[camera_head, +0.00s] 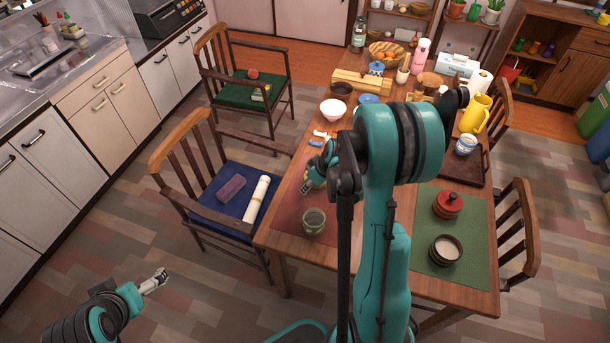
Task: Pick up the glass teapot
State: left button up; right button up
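A greenish, see-through vessel (314,222) stands upright on the red-brown placemat near the table's front left corner. It looks like glass, but I cannot make out a spout or handle, so I cannot tell if it is the glass teapot. My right gripper (306,186) is over the same placemat, behind the vessel and apart from it in the picture. Its fingers are small and partly hidden by my arm. My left gripper (155,281) is over the open floor at lower left, far from the table. Its fingers look empty, but their opening is unclear.
My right arm hides the table's middle. Floor at left is clear.

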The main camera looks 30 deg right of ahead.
jog(key=b+x, duration=0.3)
jog(key=x, duration=0.4)
jog(key=shift+w+r, duration=0.1)
jog(key=shift+w, duration=0.1)
jog(key=shift+r, duration=0.1)
jog(key=shift+c, duration=0.2)
grip_shut()
